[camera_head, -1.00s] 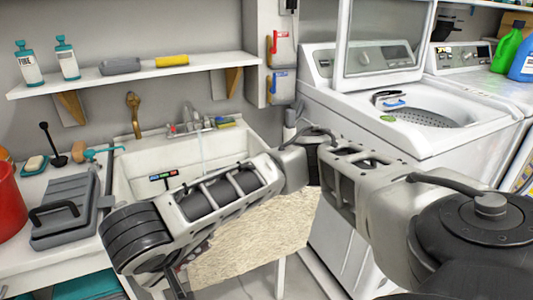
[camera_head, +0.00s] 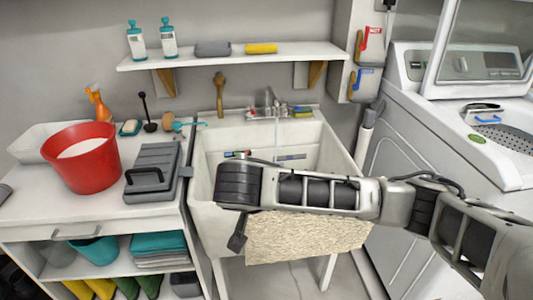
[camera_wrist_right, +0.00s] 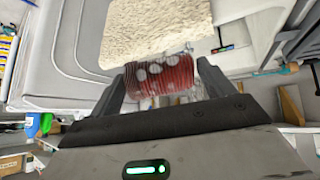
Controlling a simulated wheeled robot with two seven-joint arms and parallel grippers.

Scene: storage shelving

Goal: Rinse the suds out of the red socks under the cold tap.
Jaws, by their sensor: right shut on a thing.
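The red socks (camera_wrist_right: 172,76), with whitish suds patches on them, are between my right gripper's dark fingers (camera_wrist_right: 165,72) in the right wrist view. The gripper is shut on them. My left gripper is not in view.
A red bucket (camera_head: 88,178) with pale contents stands on the left counter (camera_head: 115,212), beside a grey lidded case (camera_head: 153,172). A beige mat (camera_head: 300,243) hangs at the sink's front. Red (camera_head: 371,42) and blue (camera_head: 363,84) wall fittings are right of the shelf (camera_head: 220,60). Washer (camera_head: 425,150) at right.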

